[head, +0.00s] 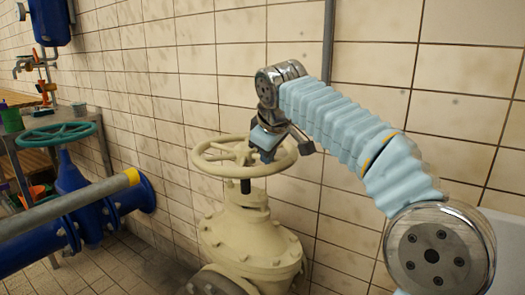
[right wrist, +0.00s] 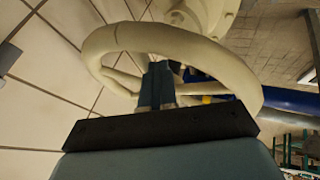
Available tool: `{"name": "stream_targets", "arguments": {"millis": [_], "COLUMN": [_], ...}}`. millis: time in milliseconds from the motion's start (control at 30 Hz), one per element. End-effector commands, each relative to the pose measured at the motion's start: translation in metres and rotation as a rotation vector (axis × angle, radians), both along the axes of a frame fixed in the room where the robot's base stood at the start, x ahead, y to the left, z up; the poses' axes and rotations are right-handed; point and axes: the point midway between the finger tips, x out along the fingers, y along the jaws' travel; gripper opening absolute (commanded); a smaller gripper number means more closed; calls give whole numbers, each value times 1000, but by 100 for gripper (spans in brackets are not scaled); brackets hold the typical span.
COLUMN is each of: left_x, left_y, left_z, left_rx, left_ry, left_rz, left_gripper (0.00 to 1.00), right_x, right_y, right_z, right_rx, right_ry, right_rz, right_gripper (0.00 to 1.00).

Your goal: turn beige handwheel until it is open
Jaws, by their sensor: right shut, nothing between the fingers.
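The beige handwheel (head: 215,160) sits level on top of a beige valve body (head: 250,235) in the head view. My right gripper (head: 263,150) reaches down over the right part of the wheel, near its hub and spokes. In the right wrist view the wheel rim (right wrist: 190,40) arches across the picture, and my right gripper's fingers (right wrist: 158,82) are shut together and extend inside the rim, among the spokes. Nothing shows between the fingers. Whether they touch a spoke or the rim I cannot tell. My left gripper is not in view.
A tiled wall (head: 390,75) stands close behind the valve. At the left are a blue pipe (head: 35,245) and a teal handwheel (head: 56,134). A bench with several items stands behind them. The floor (head: 125,270) between the pipe and the beige valve is clear.

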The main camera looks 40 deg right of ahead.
Motion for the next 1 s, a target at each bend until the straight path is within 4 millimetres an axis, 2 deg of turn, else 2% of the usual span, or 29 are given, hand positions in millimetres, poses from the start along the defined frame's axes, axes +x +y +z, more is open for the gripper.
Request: {"name": "stream_targets", "arguments": {"millis": [33,67,400,533,700,1000], "left_x": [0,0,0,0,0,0], "left_y": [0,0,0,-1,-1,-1], "left_z": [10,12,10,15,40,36], "left_rx": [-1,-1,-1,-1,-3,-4], "left_ry": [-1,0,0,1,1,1], "left_rz": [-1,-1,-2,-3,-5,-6], "left_gripper": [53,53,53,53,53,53], "right_x": [-1,0,1,1,-1,-45], "right_y": [-8,-10,-12,-12,-10,-3], "right_z": [6,5,0,6,31,73], "right_rx": [-3,-3,-3,-3,-2,-3], "right_ry": [-1,-1,-1,-1,-2,-5], "right_rz": [12,14,14,14,17,18], "right_gripper": [0,0,0,0,0,0]}}
